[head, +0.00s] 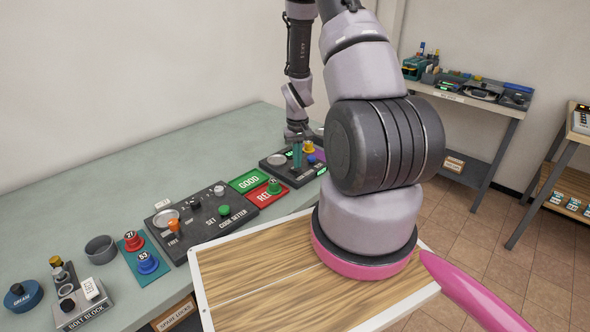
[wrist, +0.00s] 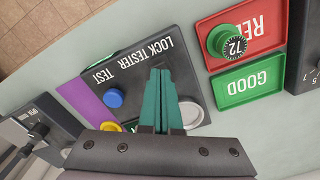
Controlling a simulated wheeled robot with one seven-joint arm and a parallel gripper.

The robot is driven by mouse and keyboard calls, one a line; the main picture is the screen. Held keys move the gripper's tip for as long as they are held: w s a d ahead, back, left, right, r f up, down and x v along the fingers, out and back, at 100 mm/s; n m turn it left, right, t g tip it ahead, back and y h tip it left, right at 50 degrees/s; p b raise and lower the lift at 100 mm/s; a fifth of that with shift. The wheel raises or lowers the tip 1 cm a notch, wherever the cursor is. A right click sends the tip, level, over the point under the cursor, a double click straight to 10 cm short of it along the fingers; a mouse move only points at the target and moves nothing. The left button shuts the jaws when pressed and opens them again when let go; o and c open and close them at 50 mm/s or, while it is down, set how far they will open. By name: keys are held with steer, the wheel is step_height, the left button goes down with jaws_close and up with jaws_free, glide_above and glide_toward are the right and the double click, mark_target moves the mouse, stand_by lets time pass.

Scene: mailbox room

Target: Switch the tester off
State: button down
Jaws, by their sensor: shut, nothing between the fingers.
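The lock tester (wrist: 140,60) is a dark panel lettered "LOCK TESTER" and "TEST" in the wrist view. In the head view the tester (head: 276,170) sits on the far part of the bench. It carries a blue button (wrist: 113,98), a yellow round part (wrist: 110,127) partly cut off by my gripper body, and a silver disc (wrist: 191,113). My gripper (wrist: 160,72) has its teal fingers together and empty over the panel, between the blue button and the silver disc. In the head view my gripper (head: 297,166) points down at the tester. I cannot tell whether it touches. Part of the panel is hidden behind my gripper.
A green GOOD tray (head: 248,180) and a red tray (head: 270,197) holding a green knob lie beside the tester. The code setter (head: 200,222) lies nearer. A purple mat (wrist: 82,97) adjoins the tester. Another dark device (wrist: 40,125) stands beyond it.

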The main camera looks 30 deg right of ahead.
steer(key=shift+f, duration=0.5)
steer(key=shift+r, duration=3.5)
step_height(320, 180, up, 11)
steer(key=t, duration=0.2)
glide_above(297, 170)
steer(key=a, duration=0.2)
steer(key=s+a+r+m+t, duration=0.1)
steer(key=a+r, duration=0.1)
steer(key=r, duration=0.4)
steer(key=s+a+r, duration=0.2)
steer(key=r, duration=0.3)
steer(key=s+a+r+t+y, duration=0.1)
steer(key=s+a+r+t, duration=0.1)
steer(key=s+r, duration=0.6)
steer(key=s+a+r+m+t+y, duration=0.1)
steer(key=s+a+r+t, duration=0.1)
steer(key=s+a+r, duration=0.3)
steer(key=v, duration=0.4)
steer(key=shift+s+a, duration=0.4)
steer(key=shift+s, duration=0.1)
steer(key=shift+r, duration=0.15)
